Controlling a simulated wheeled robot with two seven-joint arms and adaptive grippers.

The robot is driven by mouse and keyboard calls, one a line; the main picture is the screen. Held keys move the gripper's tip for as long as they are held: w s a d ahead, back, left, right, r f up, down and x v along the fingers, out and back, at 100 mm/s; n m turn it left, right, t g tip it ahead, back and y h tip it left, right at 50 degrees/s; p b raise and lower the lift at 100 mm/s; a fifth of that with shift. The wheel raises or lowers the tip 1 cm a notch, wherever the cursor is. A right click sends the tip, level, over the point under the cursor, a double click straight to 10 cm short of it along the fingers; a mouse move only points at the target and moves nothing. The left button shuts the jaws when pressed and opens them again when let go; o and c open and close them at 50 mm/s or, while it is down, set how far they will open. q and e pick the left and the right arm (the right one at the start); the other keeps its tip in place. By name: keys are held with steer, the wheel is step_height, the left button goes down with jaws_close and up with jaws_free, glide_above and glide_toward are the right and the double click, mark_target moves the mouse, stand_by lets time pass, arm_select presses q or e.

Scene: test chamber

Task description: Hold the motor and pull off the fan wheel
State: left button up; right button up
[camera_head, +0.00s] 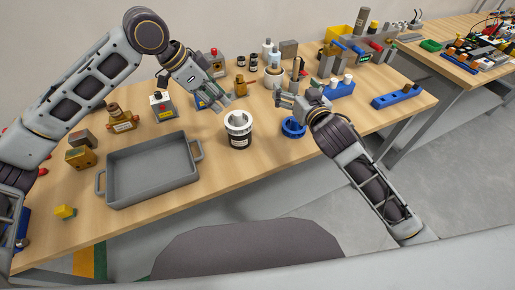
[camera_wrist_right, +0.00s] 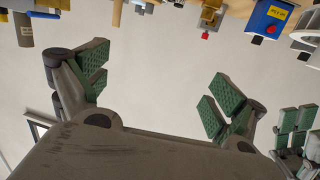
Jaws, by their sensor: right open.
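A dark cylinder that looks like the motor (camera_head: 238,141) stands upright on the table, with a white ring-like part, seemingly the fan wheel (camera_head: 238,120), on its top. My left gripper (camera_head: 220,104) is just behind and left of it, above the table, its fingers apart and empty. My right gripper (camera_head: 281,97) is to the right of and behind the motor, open and empty, touching neither part. In the right wrist view my right gripper's green-padded fingers (camera_wrist_right: 155,92) are spread with nothing between them. My left gripper (camera_wrist_right: 295,130) shows at that view's right edge.
A grey tray (camera_head: 152,203) lies left of the motor. A blue ring-shaped part (camera_head: 293,127) sits right of it, near my right wrist. A blue block (camera_head: 397,96) lies farther right. Several fixtures and bottles crowd the back. The table in front of the motor is clear.

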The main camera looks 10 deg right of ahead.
steer(key=s+a+f+n+g+y, duration=0.1)
steer(key=s+a+f, duration=0.2)
steer(key=s+a, duration=0.1)
steer(key=s+a+f+n+g, duration=0.1)
steer(key=s+a+f, duration=0.2)
steer(key=s+a, duration=0.1)
steer(key=s+a+f+n+g+y, duration=0.1)
steer(key=s+a+f+g, duration=0.1)
steer(key=s+a+f, duration=0.2)
steer(key=shift+s+a+y, duration=0.3)
steer(key=shift+s+a, duration=0.05)
steer(key=shift+s, duration=0.45)
steer(key=shift+w, duration=0.1)
steer(key=shift+x, duration=6.8)
steer(key=c, duration=1.8)
steer(key=shift+o, duration=0.2)
